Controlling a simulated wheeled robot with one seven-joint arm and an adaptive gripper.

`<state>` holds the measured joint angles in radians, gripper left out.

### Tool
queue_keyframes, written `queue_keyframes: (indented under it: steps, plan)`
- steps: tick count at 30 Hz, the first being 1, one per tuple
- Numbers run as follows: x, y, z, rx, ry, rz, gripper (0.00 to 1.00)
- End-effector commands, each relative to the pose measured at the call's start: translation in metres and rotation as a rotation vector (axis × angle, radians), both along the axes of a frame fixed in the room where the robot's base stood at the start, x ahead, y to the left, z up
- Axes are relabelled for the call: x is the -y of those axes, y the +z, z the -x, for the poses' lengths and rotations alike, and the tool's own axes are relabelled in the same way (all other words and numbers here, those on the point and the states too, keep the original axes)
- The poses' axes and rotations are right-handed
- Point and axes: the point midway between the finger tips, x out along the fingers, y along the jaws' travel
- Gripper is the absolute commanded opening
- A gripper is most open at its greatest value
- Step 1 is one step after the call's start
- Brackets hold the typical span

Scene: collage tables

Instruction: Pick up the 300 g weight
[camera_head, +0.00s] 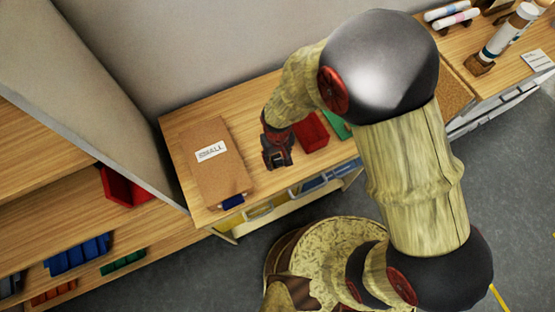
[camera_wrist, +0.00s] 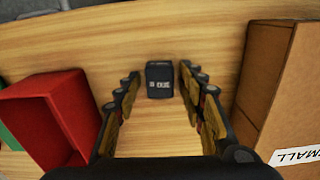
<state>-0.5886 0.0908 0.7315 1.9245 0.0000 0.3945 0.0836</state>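A small dark block with a pale, hard-to-read label, which looks like the weight (camera_wrist: 159,80), stands on the wooden table in the wrist view. My gripper (camera_wrist: 159,77) is open, with one finger to the left of the block and one to the right. Gaps show on both sides, so neither finger appears to touch it. In the head view my gripper (camera_head: 278,160) points down over the table between the cardboard box and a red bin. I cannot make out the weight there; the gripper seems to cover it.
A cardboard box (camera_head: 212,170) labelled SMALL stands left of my gripper in the head view. The red bin (camera_head: 312,132) stands close on its right, with a green bin (camera_head: 336,124) beyond. A wall (camera_head: 190,50) is behind. Bare tabletop (camera_wrist: 205,38) shows around the block.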

Motion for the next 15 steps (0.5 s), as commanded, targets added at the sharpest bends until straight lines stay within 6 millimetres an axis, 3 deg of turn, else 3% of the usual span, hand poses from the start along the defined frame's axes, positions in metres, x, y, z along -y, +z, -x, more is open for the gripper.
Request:
queue_keyframes:
  steps: [15]
  plan:
    - [0.0,0.0001,0.0001,0.0,0.0,0.0,0.09]
